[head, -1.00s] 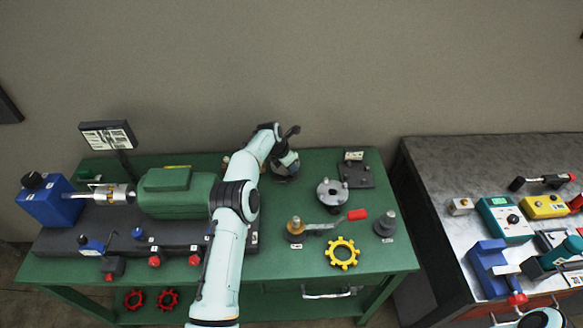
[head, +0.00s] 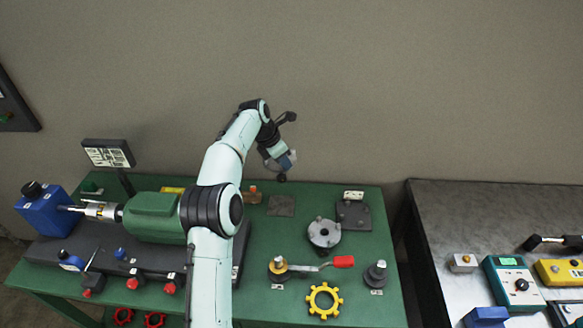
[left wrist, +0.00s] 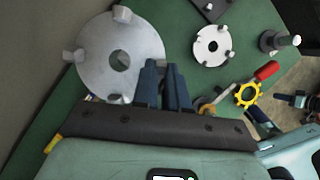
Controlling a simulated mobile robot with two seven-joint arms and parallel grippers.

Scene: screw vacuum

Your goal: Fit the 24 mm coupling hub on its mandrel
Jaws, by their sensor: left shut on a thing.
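In the left wrist view a large grey disc-shaped hub (left wrist: 95,70) with a centre hole and several lugs is close to the camera. My left gripper (left wrist: 163,75) is shut on its edge. In the head view my left gripper (head: 284,161) is up in the air above the back of the green table, with the hub mostly hidden there. A second grey lugged hub (head: 325,233) sits on the table. A grey stepped mandrel (head: 376,274) stands upright at the right. Another post with a brass-coloured base (head: 279,267) stands left of it. Label sizes cannot be read. My right gripper is not in view.
A yellow gear ring (head: 323,300), a red-handled tool (head: 343,262) and a dark plate (head: 353,214) lie on the green table. A green motor (head: 153,216) and blue box (head: 43,210) fill its left. A grey bench (head: 440,220) stands right across a gap.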

